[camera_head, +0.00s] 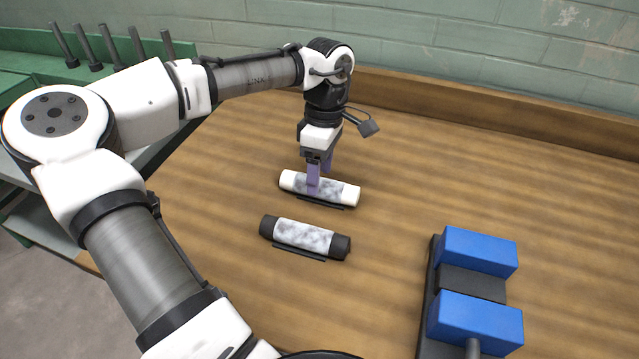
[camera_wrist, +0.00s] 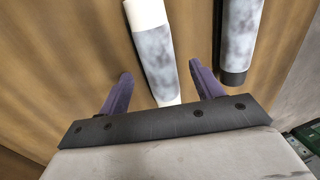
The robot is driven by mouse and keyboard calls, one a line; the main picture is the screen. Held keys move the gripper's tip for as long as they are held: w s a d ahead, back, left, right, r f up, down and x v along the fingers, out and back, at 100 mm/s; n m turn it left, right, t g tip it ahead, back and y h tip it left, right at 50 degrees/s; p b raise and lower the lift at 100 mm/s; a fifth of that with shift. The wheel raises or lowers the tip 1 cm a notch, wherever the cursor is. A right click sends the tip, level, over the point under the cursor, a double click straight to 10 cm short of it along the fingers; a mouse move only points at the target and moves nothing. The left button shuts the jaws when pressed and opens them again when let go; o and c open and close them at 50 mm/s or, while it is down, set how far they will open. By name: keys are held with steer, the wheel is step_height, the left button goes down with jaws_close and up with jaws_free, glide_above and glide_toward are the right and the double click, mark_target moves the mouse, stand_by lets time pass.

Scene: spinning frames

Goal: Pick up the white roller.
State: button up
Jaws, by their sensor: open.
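The white roller (camera_head: 338,191) lies on the wooden table, with white ends and a mottled grey-white middle. My gripper (camera_head: 320,180) is over it, pointing down, and its purple fingers hide part of the roller's middle. In the wrist view the white roller (camera_wrist: 156,60) runs between the two fingers of my gripper (camera_wrist: 160,84), with a gap on each side. The fingers are open. I cannot tell exactly how far down they reach beside the roller.
A black-ended roller (camera_head: 304,236) lies close in front, roughly parallel; it also shows in the wrist view (camera_wrist: 238,40). A black fixture with blue blocks (camera_head: 478,250) stands at the right. A wooden ledge (camera_head: 480,115) runs along the back. The table's right rear is clear.

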steer(key=shift+s+a+f, duration=0.1)
steer(key=shift+s+f, duration=0.1)
steer(key=shift+f, duration=0.95)
steer(key=c, duration=1.2)
steer(key=shift+o, duration=0.2)
steer(key=shift+r, duration=0.1)
